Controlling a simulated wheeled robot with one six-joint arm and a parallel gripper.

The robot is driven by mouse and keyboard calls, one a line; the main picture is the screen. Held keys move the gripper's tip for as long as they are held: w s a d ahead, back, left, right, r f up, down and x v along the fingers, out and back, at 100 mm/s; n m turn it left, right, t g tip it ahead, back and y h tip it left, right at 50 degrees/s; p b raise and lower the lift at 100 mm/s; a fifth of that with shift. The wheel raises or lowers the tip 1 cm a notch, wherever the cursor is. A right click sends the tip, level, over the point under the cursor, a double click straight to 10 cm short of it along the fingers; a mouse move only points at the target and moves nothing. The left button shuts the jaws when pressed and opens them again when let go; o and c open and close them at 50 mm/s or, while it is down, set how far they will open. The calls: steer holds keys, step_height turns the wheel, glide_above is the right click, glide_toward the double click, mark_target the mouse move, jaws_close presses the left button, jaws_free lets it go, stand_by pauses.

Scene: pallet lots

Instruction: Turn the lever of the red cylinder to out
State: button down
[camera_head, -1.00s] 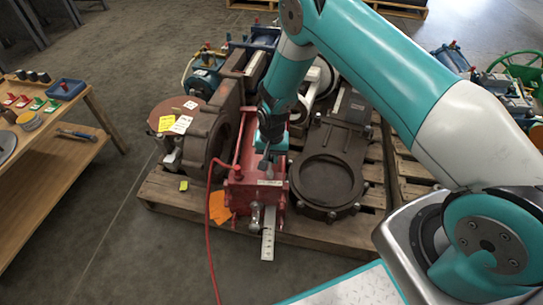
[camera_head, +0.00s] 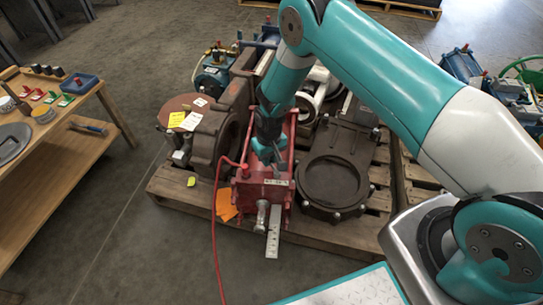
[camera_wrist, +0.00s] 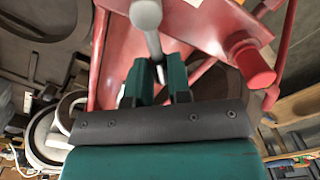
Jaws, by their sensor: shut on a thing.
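The red cylinder (camera_head: 245,192) lies on the wooden pallet, its near end toward me. A grey rod end (camera_head: 262,212) sticks out of that near end above a pale marked strip (camera_head: 272,242). My gripper (camera_head: 272,160) is down at the top of the cylinder, near its front end. In the wrist view my gripper (camera_wrist: 160,84) is shut on a grey lever (camera_wrist: 146,14) with a rounded end, which passes between the two fingers. The red body (camera_wrist: 120,45) shows behind it. The fingers hide part of the lever. I cannot read the label's markings.
A red hose (camera_head: 216,235) runs from the cylinder to the floor. A brown round housing (camera_head: 205,145) with tags stands left of it, a dark flanged valve (camera_head: 333,185) right. A wooden bench (camera_head: 75,160) is at the left. The floor between bench and pallet is clear.

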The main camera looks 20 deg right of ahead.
steer(key=shift+a+n, duration=0.1)
steer(key=shift+n, duration=0.3)
steer(key=c, duration=1.1)
jaws_free()
steer(key=shift+o, duration=0.2)
step_height(320, 180, up, 17)
steer(key=p, duration=0.4)
steer(key=shift+d+r, duration=0.2)
